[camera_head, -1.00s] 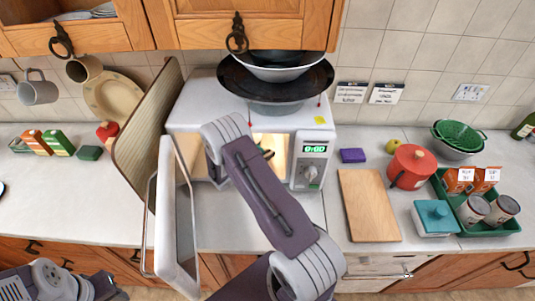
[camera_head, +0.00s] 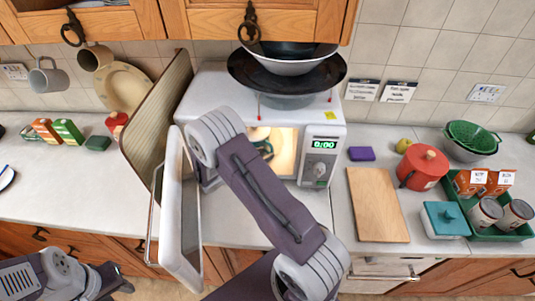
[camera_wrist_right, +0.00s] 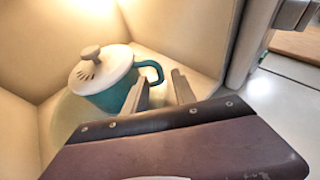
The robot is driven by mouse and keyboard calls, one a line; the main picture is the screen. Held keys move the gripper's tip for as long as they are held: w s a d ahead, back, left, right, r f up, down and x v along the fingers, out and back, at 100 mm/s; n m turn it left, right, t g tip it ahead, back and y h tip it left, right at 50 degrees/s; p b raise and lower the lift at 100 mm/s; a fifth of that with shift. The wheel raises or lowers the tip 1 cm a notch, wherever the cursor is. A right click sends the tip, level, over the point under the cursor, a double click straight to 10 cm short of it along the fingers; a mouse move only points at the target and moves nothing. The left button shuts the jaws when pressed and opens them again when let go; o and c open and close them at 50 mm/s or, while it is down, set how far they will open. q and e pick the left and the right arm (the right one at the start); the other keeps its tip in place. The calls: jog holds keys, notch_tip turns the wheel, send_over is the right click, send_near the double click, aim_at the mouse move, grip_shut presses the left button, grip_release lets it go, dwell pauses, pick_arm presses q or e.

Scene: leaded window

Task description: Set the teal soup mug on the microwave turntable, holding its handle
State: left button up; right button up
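The teal soup mug (camera_wrist_right: 108,92) with a white vented lid stands upright inside the lit microwave, on the pale round turntable (camera_wrist_right: 62,118). Its handle points right in the right wrist view. My right gripper (camera_wrist_right: 162,88) is open inside the microwave, its two fingers apart. The handle lies just beyond the fingertips, nearer the left finger; I cannot tell whether they touch. In the head view my right arm hides most of this, and only a bit of the teal mug (camera_head: 266,152) shows. My left gripper (camera_head: 108,280) is low at the left, empty, away from the mug.
The microwave (camera_head: 325,130) has its door (camera_head: 178,220) swung open at the left. Bowls and a dark pan (camera_head: 287,72) are stacked on top. A cutting board (camera_head: 378,205), red pot (camera_head: 422,167) and green tray (camera_head: 500,235) stand to the right. The left counter is mostly clear.

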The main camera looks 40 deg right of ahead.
jog(key=s+a+m+g+y, duration=0.2)
jog(key=s+a+m+y, duration=0.2)
jog(key=s+m, duration=0.25)
jog(key=s+a+m+g+y, duration=0.3)
jog(key=s+a+m, duration=0.15)
jog(key=s, duration=0.35)
jog(key=s+a+r+m+t+y, duration=0.2)
jog(key=a+m+y, duration=0.4)
jog(key=a+m, duration=0.3)
jog(key=shift+s+a+r+m+t, duration=0.2)
jog(key=shift+r+m+t, duration=0.15)
jog(key=shift+t, duration=0.25)
